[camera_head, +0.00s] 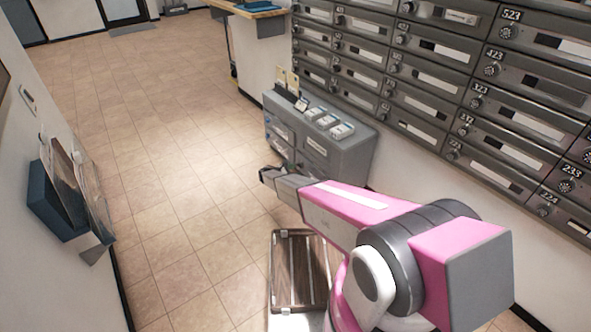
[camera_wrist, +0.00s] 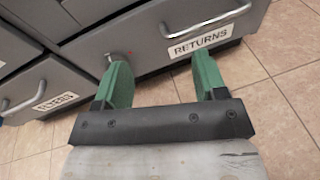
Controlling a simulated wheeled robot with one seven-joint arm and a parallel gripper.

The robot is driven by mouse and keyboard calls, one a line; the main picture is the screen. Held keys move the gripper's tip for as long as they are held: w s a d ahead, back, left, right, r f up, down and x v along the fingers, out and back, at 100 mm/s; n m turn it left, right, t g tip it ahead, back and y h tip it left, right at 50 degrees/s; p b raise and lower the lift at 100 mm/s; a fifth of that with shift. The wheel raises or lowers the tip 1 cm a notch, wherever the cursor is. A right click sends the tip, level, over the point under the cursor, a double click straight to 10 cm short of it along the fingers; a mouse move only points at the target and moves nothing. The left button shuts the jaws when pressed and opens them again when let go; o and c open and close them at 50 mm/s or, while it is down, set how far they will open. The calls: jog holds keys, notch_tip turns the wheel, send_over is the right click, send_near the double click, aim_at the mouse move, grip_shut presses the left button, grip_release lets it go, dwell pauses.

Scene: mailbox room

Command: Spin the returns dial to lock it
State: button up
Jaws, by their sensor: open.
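The returns dial (camera_wrist: 109,57) is a small metal knob on the grey drawer front in the wrist view, with a small red mark to its right. It is partly hidden by my left green finger, and I cannot tell whether they touch. The returns drawer (camera_wrist: 150,48) bears a white RETURNS label (camera_wrist: 201,39) and a metal handle (camera_wrist: 205,20), and looks closed. My gripper (camera_wrist: 163,68) is open and empty in front of the drawer's lower part. In the head view my gripper (camera_head: 272,175) is at the front of the grey cabinet (camera_head: 350,150).
A second drawer with a handle (camera_wrist: 24,97) and a FLYERS-like label (camera_wrist: 55,101) is at left in the wrist view. Mailboxes (camera_head: 430,75) line the right wall. A wall holder (camera_head: 58,200) is at left. Tiled floor (camera_head: 150,130) is clear on the left.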

aim_at(297, 167)
jog(key=w+a+f+n+t, duration=0.4)
jog(key=w+a+f+n, duration=0.1)
jog(key=a+f, duration=0.3)
jog(key=shift+h, duration=0.3)
jog(key=x, duration=1.1)
jog(key=shift+s+d+r, duration=0.1)
jog(key=shift+s+r, duration=0.05)
jog(key=shift+r, duration=0.2)
jog(key=shift+c, duration=0.3)
jog(key=c, duration=0.9)
